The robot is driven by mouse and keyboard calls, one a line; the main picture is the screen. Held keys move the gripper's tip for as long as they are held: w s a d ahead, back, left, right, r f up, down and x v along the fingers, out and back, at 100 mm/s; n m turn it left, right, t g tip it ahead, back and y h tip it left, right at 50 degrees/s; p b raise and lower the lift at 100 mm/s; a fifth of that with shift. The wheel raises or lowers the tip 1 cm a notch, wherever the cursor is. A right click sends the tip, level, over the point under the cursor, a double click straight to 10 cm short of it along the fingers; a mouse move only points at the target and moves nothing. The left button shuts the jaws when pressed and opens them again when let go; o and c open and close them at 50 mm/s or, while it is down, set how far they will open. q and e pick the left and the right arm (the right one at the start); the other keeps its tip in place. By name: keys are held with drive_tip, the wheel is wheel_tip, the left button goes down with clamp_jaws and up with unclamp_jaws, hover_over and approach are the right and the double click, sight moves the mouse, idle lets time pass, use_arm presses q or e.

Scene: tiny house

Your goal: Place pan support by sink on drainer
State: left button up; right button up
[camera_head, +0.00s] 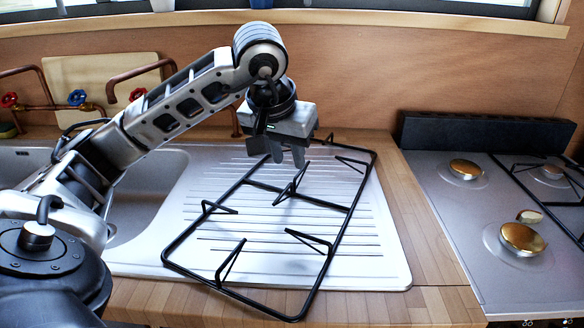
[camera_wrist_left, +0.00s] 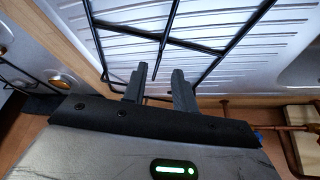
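The black wire pan support (camera_head: 348,210) lies over the ribbed metal drainer (camera_head: 385,265), turned at an angle to it. Its near end reaches past the drainer's front edge over the wooden worktop. It also shows in the left wrist view (camera_wrist_left: 200,47), across the ribs. My left gripper (camera_head: 287,158) is above the far part of the support, pointing down. In the left wrist view its two fingers (camera_wrist_left: 160,78) are apart, with a thin bar of the support seen in the gap beyond them. I see nothing clamped. My right gripper is not in view.
The sink basin (camera_head: 150,190) is left of the drainer, partly behind my left arm. The hob (camera_head: 480,225) with brass burners is at the right. Copper pipes with taps (camera_head: 77,97) and a wooden board (camera_head: 95,75) stand at the back left.

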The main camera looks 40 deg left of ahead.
use_arm(q)
drive_tip(key=v, duration=0.5)
drive_tip(key=shift+p, duration=0.3)
